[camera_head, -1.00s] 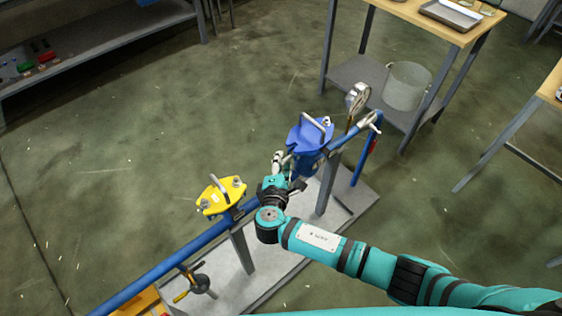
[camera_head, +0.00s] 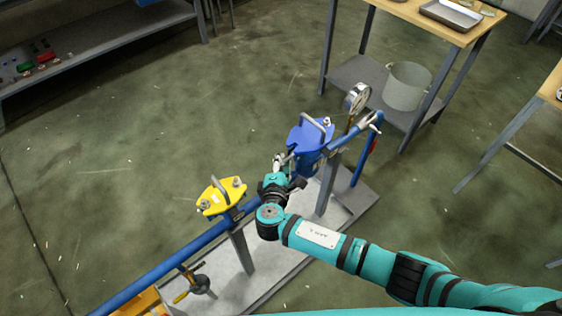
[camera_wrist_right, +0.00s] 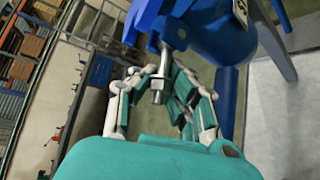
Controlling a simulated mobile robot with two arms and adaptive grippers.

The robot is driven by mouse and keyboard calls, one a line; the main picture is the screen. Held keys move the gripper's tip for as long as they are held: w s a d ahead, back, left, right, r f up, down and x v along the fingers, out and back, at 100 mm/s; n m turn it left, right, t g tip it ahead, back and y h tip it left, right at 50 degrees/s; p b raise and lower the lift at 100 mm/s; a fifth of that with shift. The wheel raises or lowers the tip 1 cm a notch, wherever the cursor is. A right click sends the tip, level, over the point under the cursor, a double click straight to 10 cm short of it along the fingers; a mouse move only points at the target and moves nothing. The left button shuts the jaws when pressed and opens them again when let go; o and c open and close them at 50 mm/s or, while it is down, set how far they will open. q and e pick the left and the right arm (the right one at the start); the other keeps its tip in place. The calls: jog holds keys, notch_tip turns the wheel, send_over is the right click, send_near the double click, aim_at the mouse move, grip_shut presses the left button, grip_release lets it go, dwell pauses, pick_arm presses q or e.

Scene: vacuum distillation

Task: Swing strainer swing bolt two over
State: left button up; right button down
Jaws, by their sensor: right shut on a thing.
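The blue strainer (camera_head: 308,139) has a lid with a grey bar handle and stands on the blue pipe. One swing bolt (camera_head: 327,122) shows at its far right edge. My right gripper (camera_head: 281,161) is at the strainer's near left side, below the lid. In the right wrist view, a silver swing bolt with a nut (camera_wrist_right: 158,84) lies between the fingers of my right gripper (camera_wrist_right: 154,88), which are shut on it. Its shank runs up towards the blue strainer body (camera_wrist_right: 218,32). My left gripper is not in view.
A yellow-lidded housing (camera_head: 222,196) stands on the same blue pipe (camera_head: 165,262), left of my gripper. A pressure gauge (camera_head: 357,97) and valve handle are right of the strainer. The grey base plate (camera_head: 300,228) lies below. A bucket (camera_head: 407,86) sits on a shelf behind.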

jog(key=shift+s, duration=0.1)
notch_tip(320, 180, up, 2)
jog(key=m+g+y+p, duration=0.1)
jog(key=p, duration=0.2)
jog(key=m+g+y+p, duration=0.1)
jog(key=g+p, duration=0.1)
jog(key=p, duration=0.2)
jog(key=shift+d+r+p, duration=0.1)
jog(key=shift+r+p, duration=0.15)
jog(key=shift+p, duration=0.05)
jog(key=shift+w+f+m+g+y+p, duration=0.1)
jog(key=shift+w+m+g+y+p, duration=0.15)
jog(key=shift+m+y+p, duration=0.2)
jog(key=c, duration=1.4)
grip_release()
jog(key=shift+s+d, duration=0.1)
jog(key=shift+s, duration=0.1)
jog(key=shift+w, duration=0.1)
